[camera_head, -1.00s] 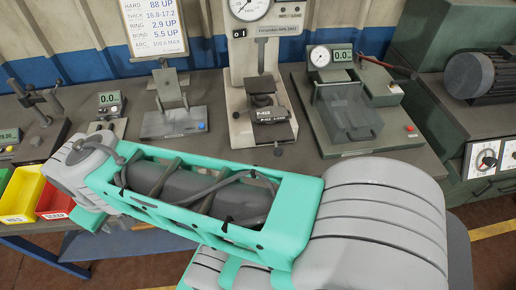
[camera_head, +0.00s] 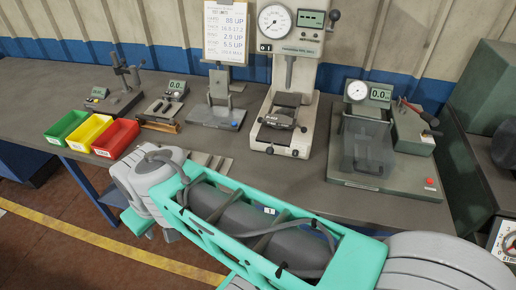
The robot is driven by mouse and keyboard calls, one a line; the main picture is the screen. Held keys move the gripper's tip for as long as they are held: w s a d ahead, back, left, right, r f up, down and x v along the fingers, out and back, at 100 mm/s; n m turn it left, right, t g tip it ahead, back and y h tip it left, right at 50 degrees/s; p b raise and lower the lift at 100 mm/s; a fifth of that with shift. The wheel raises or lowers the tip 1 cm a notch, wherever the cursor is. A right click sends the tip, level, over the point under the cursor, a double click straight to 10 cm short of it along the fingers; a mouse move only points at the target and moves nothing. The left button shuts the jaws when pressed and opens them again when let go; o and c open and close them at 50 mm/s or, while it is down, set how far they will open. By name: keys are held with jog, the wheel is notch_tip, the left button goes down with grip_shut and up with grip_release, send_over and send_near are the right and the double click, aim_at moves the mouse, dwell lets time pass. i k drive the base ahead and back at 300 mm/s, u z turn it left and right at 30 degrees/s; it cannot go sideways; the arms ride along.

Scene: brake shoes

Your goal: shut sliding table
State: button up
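A tall white tester (camera_head: 307,72) with a dial and a digital display stands at the back middle of the bench. Low on it, in front of its column, is a small dark table (camera_head: 272,136) carrying a dark grey block (camera_head: 280,118) with a label. I cannot tell from this view whether this table slides or how far out it is. My teal and grey arm crosses the foreground below the tester. My gripper is not in view.
Green, yellow and red bins (camera_head: 117,139) stand at the bench's left front edge. Right of the tester is a gauge with a clear box (camera_head: 367,148). Smaller instruments and a clipboard (camera_head: 226,33) are at left. Bare bench top (camera_head: 285,180) lies before the tester. Green machinery (camera_head: 482,85) stands far right.

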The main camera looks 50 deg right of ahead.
aim_at(270, 134)
jog(key=u, duration=1.25)
jog(key=i, duration=0.95)
jog(key=z, duration=4.05)
jog(key=i, duration=0.5)
jog(key=u, duration=0.1)
jog(key=k, duration=1.1)
jog(key=u, duration=0.35)
jog(key=i, duration=0.7)
jog(key=u, duration=0.6)
